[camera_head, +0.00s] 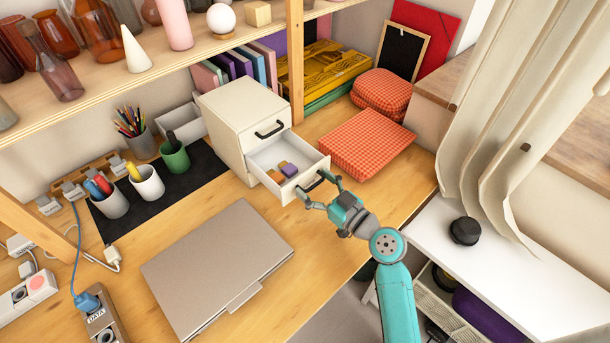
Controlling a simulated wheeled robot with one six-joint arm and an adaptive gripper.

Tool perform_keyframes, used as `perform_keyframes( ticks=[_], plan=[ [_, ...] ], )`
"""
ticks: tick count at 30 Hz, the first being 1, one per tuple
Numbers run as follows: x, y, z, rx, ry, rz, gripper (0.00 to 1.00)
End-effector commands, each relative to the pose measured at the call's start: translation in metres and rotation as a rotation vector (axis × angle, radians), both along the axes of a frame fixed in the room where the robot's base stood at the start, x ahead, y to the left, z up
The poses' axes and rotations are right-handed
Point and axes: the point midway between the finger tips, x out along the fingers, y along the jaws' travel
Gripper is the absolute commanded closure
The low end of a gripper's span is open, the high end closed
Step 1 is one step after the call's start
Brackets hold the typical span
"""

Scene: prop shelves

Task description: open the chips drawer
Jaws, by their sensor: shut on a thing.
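A small white cabinet (232,106) with two drawers stands on the wooden desk at the middle. Its lower drawer (266,158) is pulled well out towards my arm. Several small orange and purple blocks (284,171) lie inside it. The upper drawer (262,131) is closed and has a dark handle. My gripper (319,187) is at the front of the open drawer, shut on its dark handle (314,184). The fingers partly hide the handle. No label shows, so I cannot tell from the picture which drawer is for chips.
A closed grey laptop (217,266) lies in front of the cabinet. Red checked cushions (366,143) sit to its right. Cups with pens (148,181) stand on a dark mat at the left. A curtain (510,120) hangs at the right.

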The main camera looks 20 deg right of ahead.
Motion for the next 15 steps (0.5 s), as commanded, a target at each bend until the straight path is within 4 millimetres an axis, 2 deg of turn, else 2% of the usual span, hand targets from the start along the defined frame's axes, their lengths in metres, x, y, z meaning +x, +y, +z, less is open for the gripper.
perform_keyframes(
  ticks=[14, 15],
  plan=[
    [-0.0060, -0.0052, -0.0007, -0.001, 0.001, -0.009, 0.81],
    [-0.0060, -0.0051, -0.0008, -0.001, 0.001, -0.009, 0.09]
  ],
)
